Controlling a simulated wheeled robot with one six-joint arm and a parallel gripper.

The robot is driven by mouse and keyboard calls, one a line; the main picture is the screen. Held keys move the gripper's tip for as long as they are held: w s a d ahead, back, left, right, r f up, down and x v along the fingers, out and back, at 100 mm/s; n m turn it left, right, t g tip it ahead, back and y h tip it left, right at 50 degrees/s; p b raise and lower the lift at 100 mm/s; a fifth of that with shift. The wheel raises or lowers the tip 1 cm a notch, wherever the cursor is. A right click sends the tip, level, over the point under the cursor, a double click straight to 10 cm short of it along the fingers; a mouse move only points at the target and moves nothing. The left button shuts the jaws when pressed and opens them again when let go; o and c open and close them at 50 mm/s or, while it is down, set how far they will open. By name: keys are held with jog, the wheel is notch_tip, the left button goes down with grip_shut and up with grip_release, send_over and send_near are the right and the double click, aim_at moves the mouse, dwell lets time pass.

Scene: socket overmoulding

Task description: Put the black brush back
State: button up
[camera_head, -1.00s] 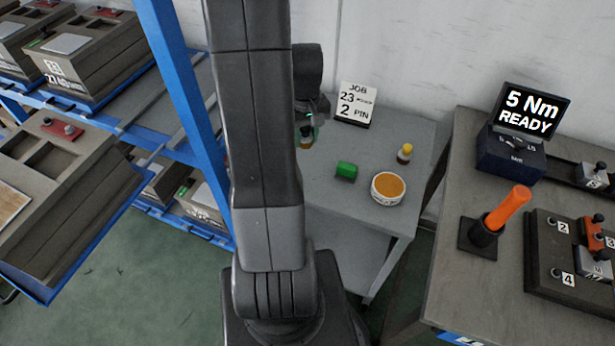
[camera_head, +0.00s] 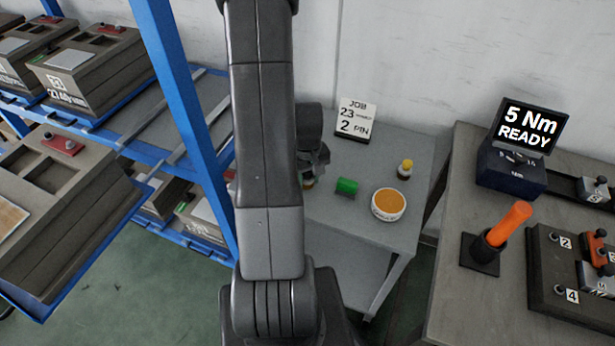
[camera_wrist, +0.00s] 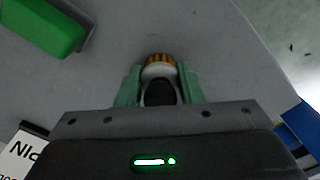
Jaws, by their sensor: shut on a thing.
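The black brush (camera_wrist: 160,93) is in my gripper (camera_wrist: 158,98) in the wrist view. Its dark knob faces the camera, with a pale collar and an orange-brown ridged part beyond. The pale green fingers close on it from both sides. In the head view my gripper (camera_head: 312,168) is over the left part of the small grey table (camera_head: 345,234), partly hidden by my arm. A bit of orange shows just beneath it. I cannot tell whether the brush touches the table top.
A green block (camera_head: 347,187), a round tin with orange contents (camera_head: 388,205) and a yellow-topped piece (camera_head: 404,170) stand to the gripper's right. A job card (camera_head: 355,118) stands behind. A blue rack (camera_head: 185,90) is on the left, a bench (camera_head: 450,255) on the right.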

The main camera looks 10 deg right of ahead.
jog(key=shift+f, duration=0.15)
jog(key=o, duration=1)
jog(key=shift+o, duration=0.2)
notch_tip(320, 180, up, 12)
jog(key=shift+r, duration=0.2)
